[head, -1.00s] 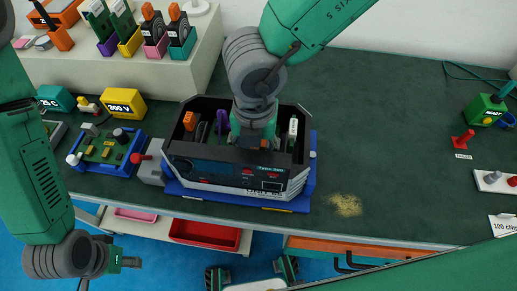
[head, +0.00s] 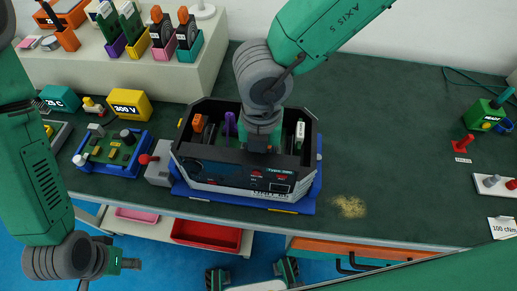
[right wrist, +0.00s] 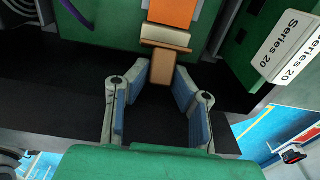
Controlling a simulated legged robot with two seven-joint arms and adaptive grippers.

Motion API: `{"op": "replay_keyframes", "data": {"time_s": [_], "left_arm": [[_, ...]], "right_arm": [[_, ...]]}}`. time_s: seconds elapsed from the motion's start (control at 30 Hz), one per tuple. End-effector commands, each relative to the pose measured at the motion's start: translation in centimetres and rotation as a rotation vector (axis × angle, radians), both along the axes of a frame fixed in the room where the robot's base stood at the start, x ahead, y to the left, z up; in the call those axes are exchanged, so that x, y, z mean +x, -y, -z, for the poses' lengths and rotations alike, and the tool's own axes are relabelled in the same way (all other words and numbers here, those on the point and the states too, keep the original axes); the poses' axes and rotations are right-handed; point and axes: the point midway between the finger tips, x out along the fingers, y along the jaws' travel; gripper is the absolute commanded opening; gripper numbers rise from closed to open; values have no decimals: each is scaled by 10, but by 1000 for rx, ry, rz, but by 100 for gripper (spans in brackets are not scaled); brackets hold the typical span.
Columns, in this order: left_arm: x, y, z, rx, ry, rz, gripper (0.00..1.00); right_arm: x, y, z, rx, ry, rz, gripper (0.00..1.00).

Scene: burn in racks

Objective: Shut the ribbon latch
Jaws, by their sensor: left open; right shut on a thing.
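The open instrument case (head: 232,176), dark with a light lower front edge, sits on a blue base on the green bench. In the right wrist view an orange ribbon (right wrist: 174,12) runs into a tan connector with a brown latch tab (right wrist: 162,68). My right gripper (head: 262,146) reaches down into the case and hides the latch in the head view. In the right wrist view its fingers (right wrist: 160,88) are shut on the brown latch tab. My left gripper (head: 129,264) is open and empty, low at the left, in front of the bench.
Left of the case are a blue circuit board fixture (head: 110,153), a small red-knobbed block (head: 160,172) and a yellow 300 V box (head: 130,104). Coloured holders stand on a raised shelf (head: 110,78) behind. The bench (head: 395,150) right of the case is mostly clear.

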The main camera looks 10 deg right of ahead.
Motion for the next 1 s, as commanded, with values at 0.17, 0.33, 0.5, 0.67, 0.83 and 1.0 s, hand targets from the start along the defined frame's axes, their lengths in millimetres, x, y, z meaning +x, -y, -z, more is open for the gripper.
{"op": "replay_keyframes", "data": {"time_s": [0.17, 0.33, 0.5, 0.67, 0.83, 1.0], "left_arm": [[0, 0, -31, 0, 1, 1, 43], [0, 0, -64, 0, 1, 1, 43], [0, 0, -88, 0, 1, 1, 43], [0, 0, -97, 0, 1, 1, 43], [0, 0, -88, 0, 0, 0, 43], [0, 0, -73, 0, 0, 1, 43]], "right_arm": [[3, 0, -8, 29, -70, 7, 0], [8, 0, -11, 60, -170, 10, 0], [14, 1, -10, 104, -290, 12, 0], [21, 3, -7, 153, -429, 14, 0], [28, 5, -2, 204, -577, 12, 0], [34, 6, 1, 249, -713, 10, 0]]}}
